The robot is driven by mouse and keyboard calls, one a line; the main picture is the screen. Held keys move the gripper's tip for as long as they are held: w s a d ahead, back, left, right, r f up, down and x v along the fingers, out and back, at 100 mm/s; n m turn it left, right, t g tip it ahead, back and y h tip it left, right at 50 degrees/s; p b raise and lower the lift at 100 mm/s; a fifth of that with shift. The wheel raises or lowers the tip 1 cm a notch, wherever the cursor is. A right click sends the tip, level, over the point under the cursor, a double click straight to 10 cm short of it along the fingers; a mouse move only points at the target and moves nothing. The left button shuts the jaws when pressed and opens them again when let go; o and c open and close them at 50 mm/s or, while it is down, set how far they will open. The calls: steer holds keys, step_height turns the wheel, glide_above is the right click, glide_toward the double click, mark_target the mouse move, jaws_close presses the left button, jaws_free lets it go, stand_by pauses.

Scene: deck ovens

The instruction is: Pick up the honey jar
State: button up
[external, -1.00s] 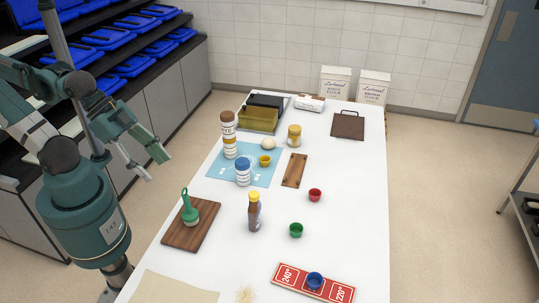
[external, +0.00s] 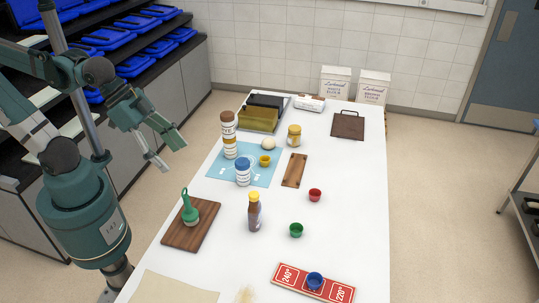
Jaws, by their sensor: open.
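A small jar with a golden-yellow band (external: 294,135) stands upright on the white table, right of a pale egg-like ball (external: 268,143); it looks like the honey jar, though its label is too small to read. My gripper (external: 173,156) is open and empty, in the air left of the table. In the picture it is well left of this jar and apart from everything on the table.
A yellow cup (external: 265,160), wooden strip (external: 294,170) and brown bottle (external: 254,212) are nearby. The table's right side is mostly clear.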

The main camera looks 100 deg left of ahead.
mark_target(295, 128)
steer(key=w+a+n+g+y+b, duration=0.1)
steer(key=w+a+n+g, duration=0.4)
steer(key=w+a, duration=1.75)
steer(key=w+a+f+n, duration=0.2)
steer(key=a+f, duration=0.3)
steer(key=a, duration=0.4)
steer(key=w+a+f+n, duration=0.2)
steer(key=a+f+n, duration=0.15)
steer(key=a, duration=0.55)
steer(key=w+a+f+n, duration=0.2)
steer(key=a+f, duration=0.3)
steer(key=a, duration=0.5)
steer(key=a+f+n, duration=0.1)
steer(key=a+f, duration=0.4)
steer(key=s+a+f+n+g+h, duration=0.1)
steer(key=a+f, duration=0.3)
steer(key=a, duration=0.2)
steer(key=s+a+f+n+b, duration=0.1)
steer(key=a+f, duration=0.4)
steer(key=shift+s+a+f, duration=0.1)
steer(key=shift+a+f, duration=0.25)
steer(key=shift+s+a+f, duration=0.15)
steer(key=shift+a+f, duration=0.2)
steer(key=shift+f, duration=1.3)
